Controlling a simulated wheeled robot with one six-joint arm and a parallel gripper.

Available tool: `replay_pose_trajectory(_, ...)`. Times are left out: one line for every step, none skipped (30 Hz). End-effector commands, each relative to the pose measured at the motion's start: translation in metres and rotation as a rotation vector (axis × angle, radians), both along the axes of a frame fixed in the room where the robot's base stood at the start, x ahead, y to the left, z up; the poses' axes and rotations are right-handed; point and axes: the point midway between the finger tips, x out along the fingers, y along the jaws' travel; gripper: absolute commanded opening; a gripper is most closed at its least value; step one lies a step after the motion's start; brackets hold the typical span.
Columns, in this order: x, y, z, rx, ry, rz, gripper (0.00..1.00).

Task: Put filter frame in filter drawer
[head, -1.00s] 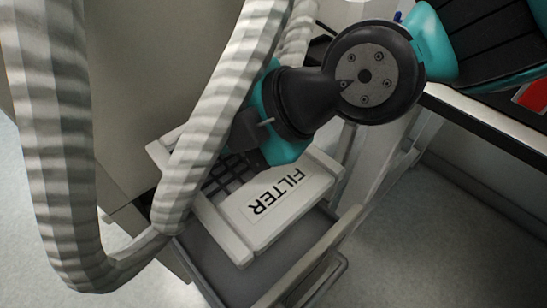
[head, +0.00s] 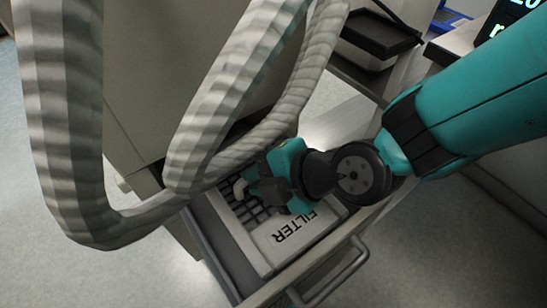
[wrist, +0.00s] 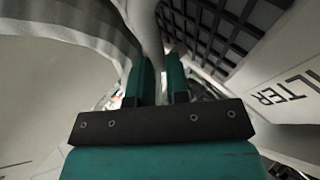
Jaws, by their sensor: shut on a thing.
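The filter frame (head: 268,250) is a white frame with a dark grid and a "FILTER" label. In the head view it lies within the outline of the open filter drawer (head: 212,252), roughly level with its rims. I cannot tell whether it rests on the drawer floor. My gripper (head: 247,186) is above the grid, shut on the frame's pale handle. In the wrist view the fingers (wrist: 162,82) have the pale handle between them, and the frame (wrist: 285,78) fills the right side. Hoses and my gripper hide the frame's far corner.
Thick ribbed hoses (head: 62,130) hang close beside my gripper. A beige cabinet (head: 150,65) stands behind the drawer. The drawer's bar handle (head: 335,278) sticks out at its front. A black tray (head: 375,32) stands at the upper right. Open floor shows at the left.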

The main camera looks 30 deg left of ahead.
Motion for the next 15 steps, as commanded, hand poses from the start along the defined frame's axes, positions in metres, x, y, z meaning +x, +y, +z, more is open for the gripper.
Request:
replay_pose_trajectory(0.0, 0.0, -0.013, -0.002, 0.002, -0.001, 0.0)
replay_pose_trajectory(0.0, 0.0, -0.018, -0.003, 0.003, 0.0, 0.0)
replay_pose_trajectory(0.0, 0.0, -0.024, -0.003, 0.002, 0.0, 0.0)
replay_pose_trajectory(0.0, 0.0, -0.026, -0.001, 0.001, 0.0, 0.0)
replay_pose_trajectory(0.0, 0.0, -0.028, -0.001, 0.001, 0.0, 0.0)
replay_pose_trajectory(0.0, 0.0, -0.028, 0.0, 0.0, -0.001, 0.0)
replay_pose_trajectory(0.0, 0.0, -0.028, 0.001, -0.001, -0.001, 0.0)
replay_pose_trajectory(0.0, 0.0, -0.027, 0.001, -0.001, -0.001, 0.0)
replay_pose_trajectory(0.0, 0.0, -0.027, 0.001, -0.001, -0.001, 0.0)
replay_pose_trajectory(0.0, 0.0, -0.027, 0.001, -0.001, -0.001, 0.0)
replay_pose_trajectory(0.0, 0.0, -0.027, 0.001, 0.0, 0.0, 0.0)
replay_pose_trajectory(0.0, 0.0, -0.027, 0.001, 0.0, 0.0, 0.0)
replay_pose_trajectory(0.0, 0.0, -0.028, 0.001, 0.0, 0.0, 0.0)
replay_pose_trajectory(0.0, 0.0, -0.029, 0.001, 0.0, 0.0, 0.0)
replay_pose_trajectory(0.0, 0.0, -0.03, 0.001, 0.0, 0.0, 0.0)
